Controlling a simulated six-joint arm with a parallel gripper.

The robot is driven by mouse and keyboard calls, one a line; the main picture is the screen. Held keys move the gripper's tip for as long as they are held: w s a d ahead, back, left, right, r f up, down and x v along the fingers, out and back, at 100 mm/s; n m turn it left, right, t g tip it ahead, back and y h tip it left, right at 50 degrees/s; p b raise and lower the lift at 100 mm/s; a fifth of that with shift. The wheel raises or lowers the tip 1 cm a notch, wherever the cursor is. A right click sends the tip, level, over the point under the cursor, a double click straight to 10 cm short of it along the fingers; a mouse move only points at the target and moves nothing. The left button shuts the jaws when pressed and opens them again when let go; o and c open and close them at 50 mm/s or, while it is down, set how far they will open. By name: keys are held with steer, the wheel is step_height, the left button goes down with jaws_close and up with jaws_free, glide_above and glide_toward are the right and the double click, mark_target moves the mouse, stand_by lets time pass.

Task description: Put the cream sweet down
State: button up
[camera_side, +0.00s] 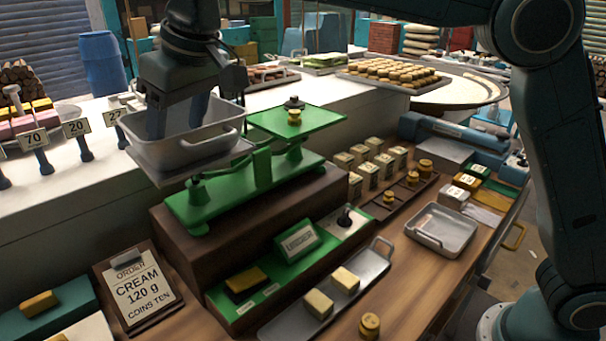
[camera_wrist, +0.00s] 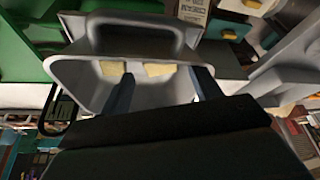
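My gripper (camera_side: 177,115) points down into the grey weighing pan (camera_side: 180,155) on the left side of the green scale (camera_side: 262,180). Its two fingers are apart. In the wrist view the gripper (camera_wrist: 162,82) also shows spread fingers reaching into the pan (camera_wrist: 85,85). A cream sweet (camera_wrist: 160,69) lies in the pan between the fingers, with gaps on both sides. Another cream sweet (camera_wrist: 112,67) is left of the left finger. The pan wall hides both sweets in the side view. Two more pale sweets, one nearer (camera_side: 318,304) and one farther (camera_side: 345,279), lie on a metal tray (camera_side: 290,325).
Weights (camera_side: 294,117) stand on the scale's right green plate (camera_side: 325,121). An order card (camera_side: 138,291) reads cream 120 g, coins ten. Several wrapped blocks (camera_side: 368,174) and brass weights (camera_side: 389,197) stand right of the scale. An empty-looking metal tray (camera_side: 441,229) lies farther right.

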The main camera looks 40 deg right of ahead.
steer(key=shift+r, duration=0.75)
steer(key=v, duration=0.5)
steer(key=shift+s+f, duration=0.1)
steer(key=s+d, duration=0.4)
steer(key=s, duration=0.7)
steer(key=shift+d, duration=0.25)
stand_by(0.5)
steer(key=shift+d, duration=0.1)
